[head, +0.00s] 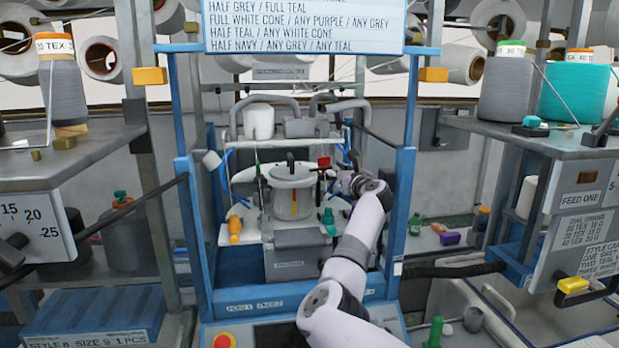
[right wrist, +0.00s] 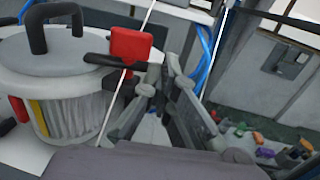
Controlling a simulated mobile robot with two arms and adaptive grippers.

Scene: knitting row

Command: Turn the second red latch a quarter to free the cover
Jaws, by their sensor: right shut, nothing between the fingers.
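The white round cover (head: 292,175) with a dark handle sits on a pale ribbed cylinder (head: 293,203) inside the blue-framed machine. A red latch (head: 324,162) stands at the cover's right edge. In the right wrist view, this red latch (right wrist: 131,46) is upright with a dark bar across it. Another red piece (right wrist: 18,109) shows low on the cylinder's left side beside a yellow strip. My right gripper (head: 341,182) is shut and empty just right of the latch. Its fingers (right wrist: 160,78) appear very close to the latch; I cannot tell whether they touch. My left gripper is out of view.
Blue posts (head: 402,210) flank the machine opening, with my right arm passing in front. Shelves with yarn cones (head: 506,85) stand on both sides. Small coloured items lie at right rear.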

